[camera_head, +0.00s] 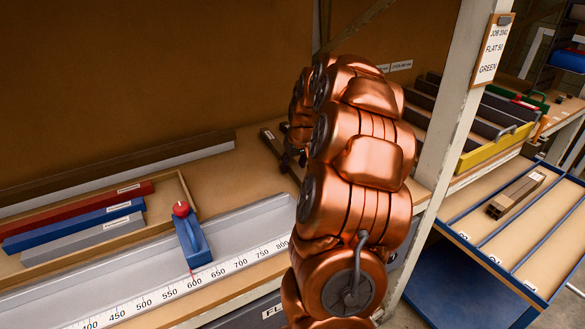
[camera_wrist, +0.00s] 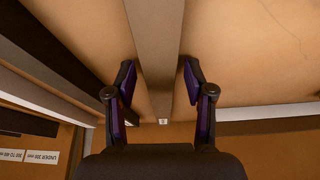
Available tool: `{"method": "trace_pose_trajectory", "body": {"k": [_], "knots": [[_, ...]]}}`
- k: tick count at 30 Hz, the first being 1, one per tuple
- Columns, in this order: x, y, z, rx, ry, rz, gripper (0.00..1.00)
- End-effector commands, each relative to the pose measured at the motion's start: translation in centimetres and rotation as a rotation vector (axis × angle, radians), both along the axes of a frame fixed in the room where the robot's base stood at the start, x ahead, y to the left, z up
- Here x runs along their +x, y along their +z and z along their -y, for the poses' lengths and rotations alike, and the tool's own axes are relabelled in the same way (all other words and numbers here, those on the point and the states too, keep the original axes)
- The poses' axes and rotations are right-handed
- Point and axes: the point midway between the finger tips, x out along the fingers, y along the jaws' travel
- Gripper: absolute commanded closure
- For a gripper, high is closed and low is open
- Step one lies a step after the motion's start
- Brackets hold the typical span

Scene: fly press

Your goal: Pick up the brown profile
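A long brown profile (camera_wrist: 155,45) runs down the middle of the wrist view. Its side faces look grey-brown, and a small pale mark shows at its near end. My gripper (camera_wrist: 159,80) is open, with one purple-padded finger on each side of the profile. A gap shows between each fingertip and the profile. I cannot tell how far the fingers are above the bench. In the head view a dark brown profile (camera_head: 273,142) lies on the bench, mostly hidden behind my copper arm. My gripper is largely hidden there too.
A measuring trough with a scale and a blue stop (camera_head: 190,236) lies in front. A wooden tray (camera_head: 184,188) holds red, blue and grey bars at left. A post (camera_head: 452,110) stands right of my arm. Beyond it, a blue-edged rack (camera_head: 552,232) holds a brown piece.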

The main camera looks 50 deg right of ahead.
Motion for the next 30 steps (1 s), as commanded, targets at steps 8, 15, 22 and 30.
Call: {"method": "trace_pose_trajectory", "body": {"k": [8, 15, 22, 30], "knots": [[0.00, 0.01, 0.00, 0.000, 0.000, 0.000, 0.79], [-0.01, 0.00, 0.00, 0.000, 0.000, 0.000, 1.00], [-0.01, 0.01, -0.01, 0.000, 0.000, 0.000, 1.00], [0.08, 0.89, 0.06, -0.002, 0.000, 0.002, 1.00]]}}
